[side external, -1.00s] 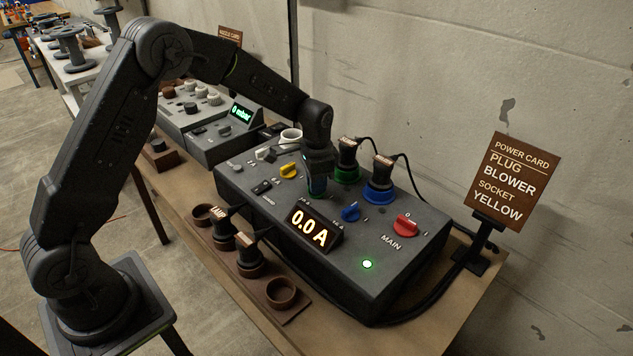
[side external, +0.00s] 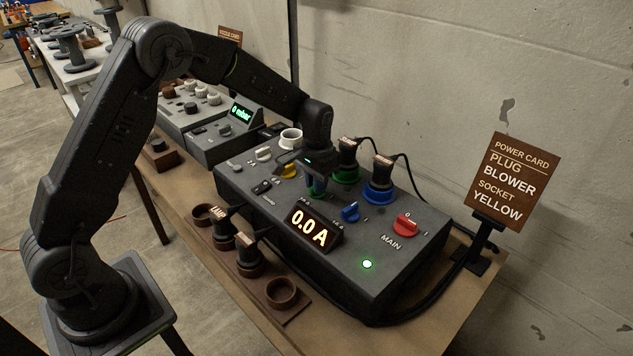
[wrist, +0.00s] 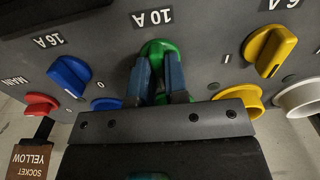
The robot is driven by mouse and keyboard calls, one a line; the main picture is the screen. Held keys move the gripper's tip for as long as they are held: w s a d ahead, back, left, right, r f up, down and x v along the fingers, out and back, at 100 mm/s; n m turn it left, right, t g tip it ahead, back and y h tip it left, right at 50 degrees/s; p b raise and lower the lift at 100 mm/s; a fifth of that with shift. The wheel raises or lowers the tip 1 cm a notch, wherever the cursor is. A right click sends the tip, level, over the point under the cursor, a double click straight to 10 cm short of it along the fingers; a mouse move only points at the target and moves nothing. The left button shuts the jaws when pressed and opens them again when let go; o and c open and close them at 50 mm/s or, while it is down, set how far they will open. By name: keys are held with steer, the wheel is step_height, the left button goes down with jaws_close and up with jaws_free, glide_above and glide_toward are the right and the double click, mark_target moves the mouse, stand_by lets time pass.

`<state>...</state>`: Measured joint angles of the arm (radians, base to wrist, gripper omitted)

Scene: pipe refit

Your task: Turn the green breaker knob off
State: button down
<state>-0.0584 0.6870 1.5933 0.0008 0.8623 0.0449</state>
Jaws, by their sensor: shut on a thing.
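The green breaker knob (wrist: 157,48) sits on the grey panel below the "10 A" label in the wrist view. My gripper (wrist: 158,72) is shut on it, with a blue-padded finger on each side. In the side view my gripper (side external: 315,182) points down onto the panel between the yellow and blue knobs, and it mostly hides the green knob there. The fingers cover the marks around the knob, so I cannot tell its setting. The grey power box (side external: 330,268) shows "0.0 A" on its display (side external: 309,228).
A yellow knob (wrist: 270,52) and a blue knob (wrist: 70,77) flank the green one. The red MAIN knob (side external: 406,226) is farther right. Plugs with cables stand in the green socket (side external: 347,174) and blue socket (side external: 379,194) behind. A power card (side external: 513,180) stands at right.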

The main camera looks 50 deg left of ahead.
steer(key=c, duration=1.1)
jaws_free()
steer(key=shift+c, duration=0.2)
step_height(320, 180, up, 14)
steer(key=s+d+r+t, duration=0.15)
steer(key=s+r, duration=0.35)
steer(key=s, duration=0.5)
steer(key=s+d+r+t, duration=0.1)
steer(key=s+r+t, duration=0.25)
steer(key=s, duration=0.65)
steer(key=s+f, duration=0.2)
steer(key=s, duration=0.6)
steer(key=shift+s+d+f+t, duration=0.2)
steer(key=shift+s+t, duration=0.05)
steer(key=shift+t, duration=0.05)
